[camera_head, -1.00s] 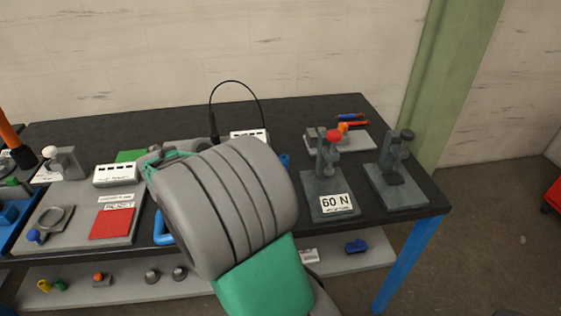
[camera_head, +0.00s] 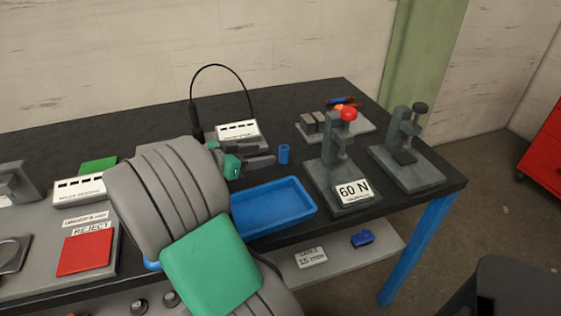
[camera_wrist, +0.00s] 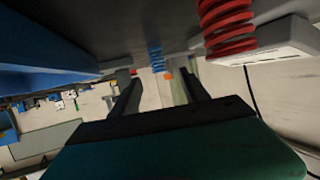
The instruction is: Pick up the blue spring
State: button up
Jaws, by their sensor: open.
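The blue spring (camera_head: 284,153) stands upright on the dark bench top, behind the blue tray and left of the 60 N press. In the wrist view the blue spring (camera_wrist: 156,60) shows small and beyond the fingertips, roughly in line with the gap between them. My gripper (camera_head: 273,155) is open, low over the bench and just left of the spring, its fingers pointing toward it. In the wrist view the gap of my gripper (camera_wrist: 158,82) is empty, and the fingers are apart from the spring.
A red spring (camera_wrist: 226,28) is close at the upper right of the wrist view. The blue tray (camera_head: 313,212) lies in front of the gripper. The 60 N press (camera_head: 335,175) and another press (camera_head: 405,160) stand right of the spring. A white-labelled block (camera_head: 240,132) is behind.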

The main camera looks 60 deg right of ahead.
aim_at(280, 151)
jog(key=x, duration=0.7)
jog(key=shift+s+d, duration=0.1)
jog(key=shift+s, duration=0.15)
jog(key=shift+r, duration=0.1)
jog(key=shift+c, duration=0.5)
grip_shut()
